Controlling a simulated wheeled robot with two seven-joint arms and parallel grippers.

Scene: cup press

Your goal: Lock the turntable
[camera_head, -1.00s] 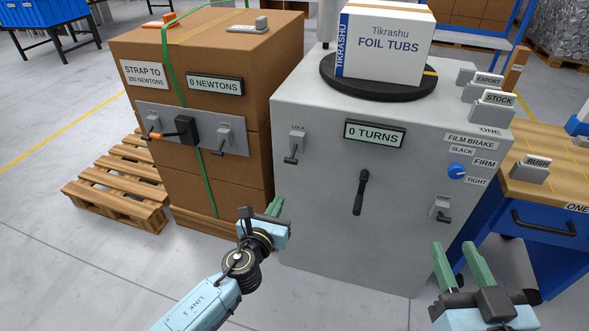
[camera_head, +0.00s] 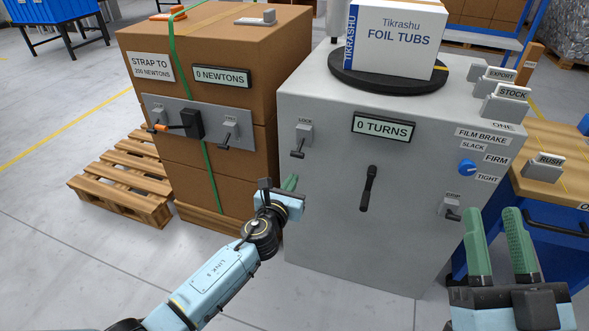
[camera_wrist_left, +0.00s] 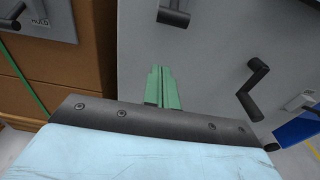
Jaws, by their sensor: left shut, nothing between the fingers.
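The turntable (camera_head: 350,82) is a dark disc on top of a grey cabinet (camera_head: 330,220), carrying a white "FOIL TUBS" box (camera_head: 398,42). The LOCK lever (camera_head: 298,150) is on the cabinet's front, upper left, its dark handle hanging down. A dark lever handle at the top of the left wrist view (camera_wrist_left: 173,17) looks like the same one. My left gripper (camera_head: 291,182) is shut and empty, below the LOCK lever and apart from it; its green fingers (camera_wrist_left: 160,85) are together in the wrist view. My right gripper (camera_head: 495,213) is open and empty, at the lower right.
A crank (camera_head: 367,190) sits mid-front on the cabinet, under the "0 TURNS" display (camera_head: 384,128). A blue brake knob (camera_head: 466,168) and another lever (camera_head: 451,209) are at right. Strapped brown boxes (camera_head: 220,180) on a pallet (camera_head: 125,185) stand close on the left.

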